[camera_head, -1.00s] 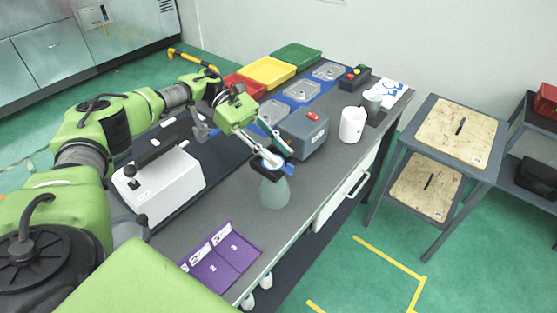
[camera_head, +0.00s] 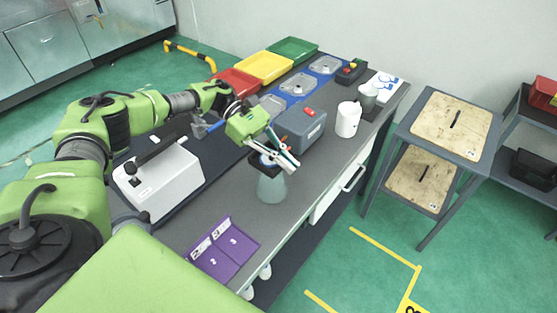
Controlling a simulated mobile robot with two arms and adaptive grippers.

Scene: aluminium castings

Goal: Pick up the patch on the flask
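The flask (camera_head: 271,188) is a grey-green cone standing upright near the front edge of the bench. A dark, flat piece that looks like the patch (camera_head: 257,166) lies at its top, partly hidden by my gripper. A small blue part shows beside it. My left gripper (camera_head: 293,165) reaches over the flask's mouth from the upper left, its thin pale fingers pointing down to the right. The fingertips are small and overlap in this view, so I cannot tell whether they hold anything. My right gripper is not in view.
A grey box with a red button (camera_head: 302,131) stands just behind the flask. A white machine (camera_head: 160,182) stands to the left, and purple numbered holders (camera_head: 224,250) lie in front. A white cup (camera_head: 348,120) and coloured trays (camera_head: 263,67) are farther back.

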